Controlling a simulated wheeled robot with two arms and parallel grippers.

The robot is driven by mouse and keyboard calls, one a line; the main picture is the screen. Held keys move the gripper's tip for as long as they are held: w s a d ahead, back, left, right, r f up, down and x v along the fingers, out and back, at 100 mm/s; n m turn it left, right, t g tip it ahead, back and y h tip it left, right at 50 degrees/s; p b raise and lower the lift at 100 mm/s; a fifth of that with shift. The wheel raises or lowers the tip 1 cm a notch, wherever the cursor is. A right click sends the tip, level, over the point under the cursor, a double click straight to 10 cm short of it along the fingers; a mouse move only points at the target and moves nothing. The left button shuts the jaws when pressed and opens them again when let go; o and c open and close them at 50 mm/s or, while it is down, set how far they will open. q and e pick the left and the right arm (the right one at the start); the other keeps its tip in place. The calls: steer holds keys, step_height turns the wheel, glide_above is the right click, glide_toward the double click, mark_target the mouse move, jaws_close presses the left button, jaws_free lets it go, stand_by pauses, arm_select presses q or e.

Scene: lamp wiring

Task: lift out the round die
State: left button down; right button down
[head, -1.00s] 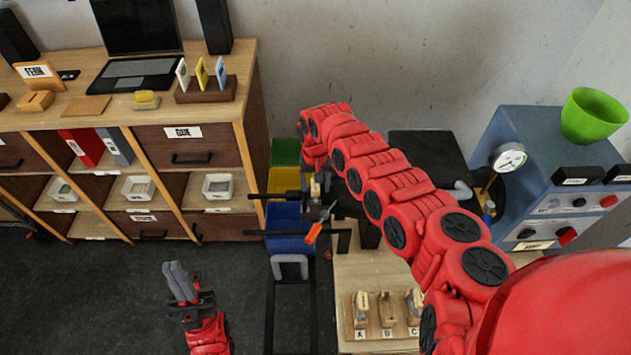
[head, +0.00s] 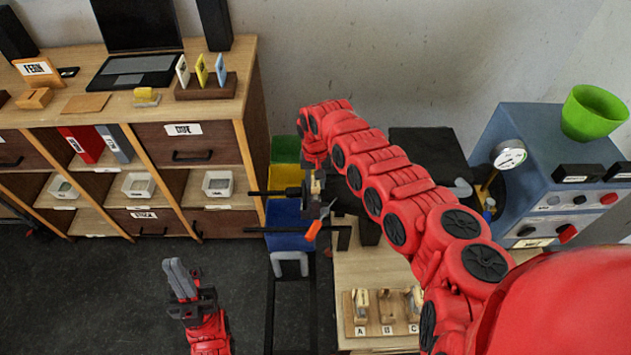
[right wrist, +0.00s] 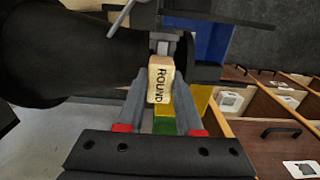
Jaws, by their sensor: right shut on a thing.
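The round die (right wrist: 160,80) is a small pale wooden block lettered ROUND. In the right wrist view it stands between the fingertips of my right gripper (right wrist: 159,100), which is shut on it. Its far end meets a grey metal part of the black machine (right wrist: 75,55); I cannot tell whether it is still seated there. In the head view the die (head: 315,187) is a small pale patch beside the black bars, below my right wrist. My left gripper (head: 181,279) is at lower left over the floor, fingers together and empty, far from the die.
An orange-handled tool (head: 315,230) is just below the die. A wooden rack marked A, B, C (head: 384,325) is on the bench at lower right. A wooden shelf unit (head: 245,165) stands to the left.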

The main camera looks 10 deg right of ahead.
steer(key=shift+r+p, duration=0.75)
stand_by(0.4)
step_height(320, 180, up, 12)
steer(key=p, duration=0.8)
stand_by(1.0)
steer(key=shift+f, duration=0.15)
